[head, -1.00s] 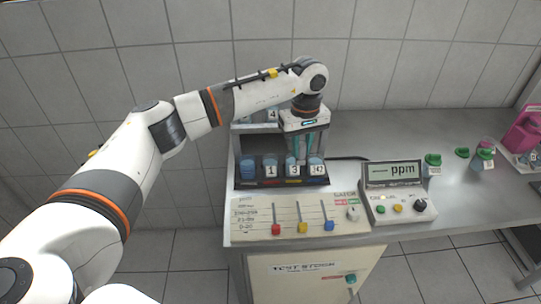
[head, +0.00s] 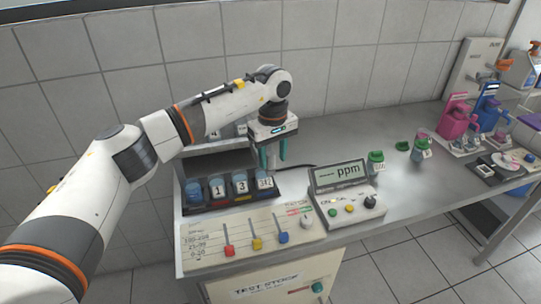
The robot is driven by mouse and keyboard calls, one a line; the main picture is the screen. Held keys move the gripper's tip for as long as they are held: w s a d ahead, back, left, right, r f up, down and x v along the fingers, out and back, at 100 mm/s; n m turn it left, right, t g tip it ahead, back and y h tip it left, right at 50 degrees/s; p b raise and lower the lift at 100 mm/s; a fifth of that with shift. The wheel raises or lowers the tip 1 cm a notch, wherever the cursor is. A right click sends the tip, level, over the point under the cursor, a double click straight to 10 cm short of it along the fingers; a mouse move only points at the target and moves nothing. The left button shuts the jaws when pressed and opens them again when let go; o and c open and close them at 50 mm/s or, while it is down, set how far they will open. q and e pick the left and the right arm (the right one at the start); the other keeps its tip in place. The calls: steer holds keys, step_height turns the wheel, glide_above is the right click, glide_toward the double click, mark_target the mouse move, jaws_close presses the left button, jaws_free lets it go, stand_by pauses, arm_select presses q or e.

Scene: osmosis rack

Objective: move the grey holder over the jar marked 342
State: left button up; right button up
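The jar marked 342 (head: 265,183) stands at the right end of the dark rack (head: 232,203), a blue jar with a white label. My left gripper (head: 276,154) points down just behind and above this jar, apart from its label. Its two teal fingers are a little apart. A pale grey shape shows close to the fingers, but I cannot tell whether it is the grey holder or whether it is gripped. The lower fingertips are partly hidden behind the jar row. My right gripper is not in view.
Jars marked 1 (head: 218,190) and 3 (head: 241,186) stand in the same rack. A panel with sliders (head: 250,245) lies in front. A ppm meter (head: 345,195) and green-capped jars (head: 376,160) stand to the right. Pink and blue bottles (head: 487,112) are farther right.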

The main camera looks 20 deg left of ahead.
arm_select(q)
steer(key=shift+a+r+b, duration=0.15)
steer(key=shift+r+b, duration=0.15)
steer(key=shift+r, duration=0.2)
step_height(320, 180, up, 11)
steer(key=b, duration=0.2)
steer(key=shift+d, duration=0.2)
steer(key=shift+f, duration=0.15)
